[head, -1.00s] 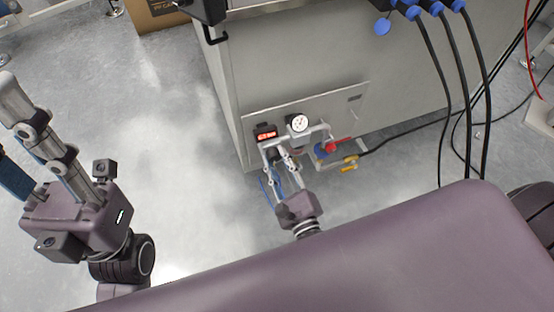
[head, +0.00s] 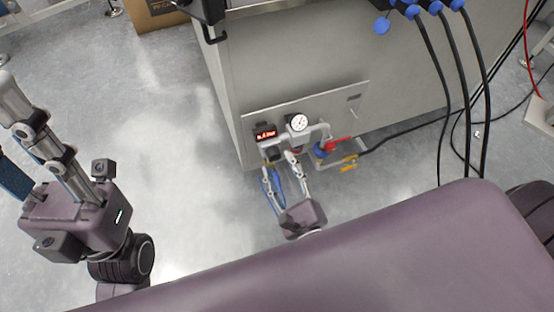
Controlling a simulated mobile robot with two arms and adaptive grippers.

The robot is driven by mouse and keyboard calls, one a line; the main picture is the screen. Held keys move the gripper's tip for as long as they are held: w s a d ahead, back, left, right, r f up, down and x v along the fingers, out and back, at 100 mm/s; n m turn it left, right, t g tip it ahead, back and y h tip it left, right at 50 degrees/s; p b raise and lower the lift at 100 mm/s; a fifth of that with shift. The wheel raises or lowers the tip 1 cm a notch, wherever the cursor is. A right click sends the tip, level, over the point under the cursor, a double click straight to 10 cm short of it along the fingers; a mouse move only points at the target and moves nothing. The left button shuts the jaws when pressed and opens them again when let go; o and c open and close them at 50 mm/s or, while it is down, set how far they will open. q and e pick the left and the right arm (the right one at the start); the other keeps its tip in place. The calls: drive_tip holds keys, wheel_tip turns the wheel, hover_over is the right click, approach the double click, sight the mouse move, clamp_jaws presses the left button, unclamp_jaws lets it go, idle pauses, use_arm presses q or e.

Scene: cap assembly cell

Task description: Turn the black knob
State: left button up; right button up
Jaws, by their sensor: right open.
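The black knob (head: 272,153) shows as a dark shape under the small red display (head: 265,134), on the pneumatic unit low on the grey cabinet's panel. It is small and partly hidden. My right gripper (head: 279,160) is open, its fingers pointing up towards the unit, with the fingertips just below and beside the knob. I cannot tell whether they touch it. My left gripper (head: 20,115) is at the left edge, away from the unit; its fingertips are partly out of view and I cannot tell how far apart they are.
A round white gauge (head: 299,122), a red lever (head: 338,142) and a yellow-handled valve (head: 348,162) sit right of the knob. Blue tubing (head: 268,190) hangs by my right fingers. Black cables (head: 448,100) run down the right side.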

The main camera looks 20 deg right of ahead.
drive_tip(key=s, duration=0.9)
drive_tip(key=shift+s+d, duration=0.15)
drive_tip(key=shift+s, duration=0.1)
